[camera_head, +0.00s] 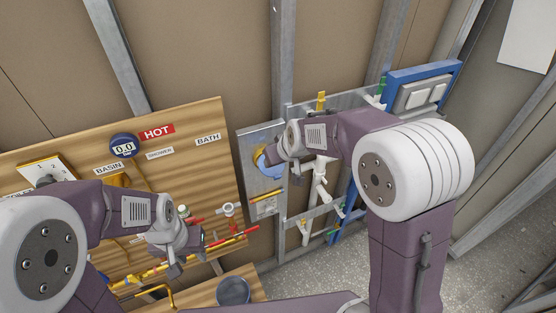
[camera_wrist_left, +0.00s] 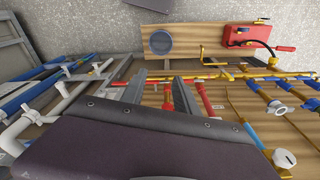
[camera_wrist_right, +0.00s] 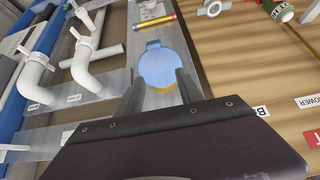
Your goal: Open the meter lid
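A light blue round lid (camera_wrist_right: 163,68) with a small tab at its edge sits on a metal plate in the right wrist view. A yellow rim shows beneath it. In the head view the lid (camera_head: 267,165) and its yellow ring are partly hidden by my right gripper (camera_head: 272,158). My right gripper, seen in its wrist view (camera_wrist_right: 160,85), is open, its fingers at either side of the lid's near part; I cannot tell whether they touch it. My left gripper (camera_head: 190,258) is open and empty near the pipes at lower left; it also shows in the left wrist view (camera_wrist_left: 158,85).
A wooden panel (camera_head: 225,130) at left carries a round 0.0 gauge (camera_head: 123,145), labels and red and yellow pipes. White pipes (camera_head: 320,180) and a blue frame (camera_head: 394,82) stand right of the metal plate. A grey bucket-like round (camera_head: 233,291) is below.

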